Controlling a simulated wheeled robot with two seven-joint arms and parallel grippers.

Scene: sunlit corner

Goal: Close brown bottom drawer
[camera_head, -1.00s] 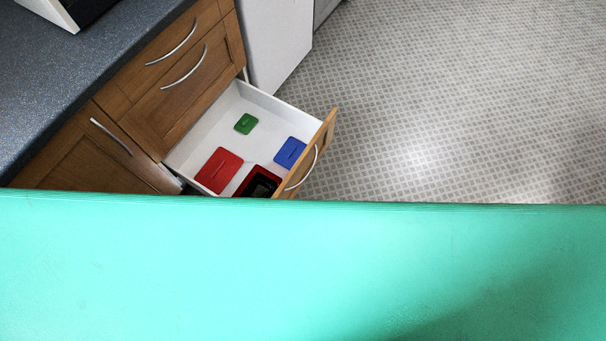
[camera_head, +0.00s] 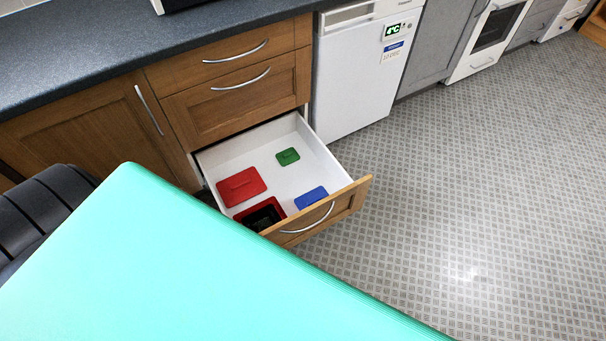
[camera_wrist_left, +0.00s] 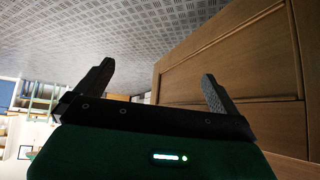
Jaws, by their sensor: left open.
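The brown bottom drawer (camera_head: 352,201) is pulled far out from the wooden cabinet in the head view. Its front has a curved silver handle (camera_head: 308,218), and its inside is white. Inside lie a red lid (camera_head: 241,186), a green lid (camera_head: 288,156), a blue lid (camera_head: 312,197) and a dark red box (camera_head: 251,214). My left gripper (camera_wrist_left: 157,70) is open and empty in the left wrist view. A brown wooden panel (camera_wrist_left: 225,60) stands close to its right finger; which front it is, I cannot tell. My right gripper is not in view.
A large turquoise surface (camera_head: 170,270) covers the near side and hides the drawer's near corner. A black ribbed object (camera_head: 45,205) is at left. Two upper drawers (camera_head: 235,60) are shut. A white appliance (camera_head: 350,85) stands beside the cabinet. The patterned floor (camera_head: 480,180) at right is clear.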

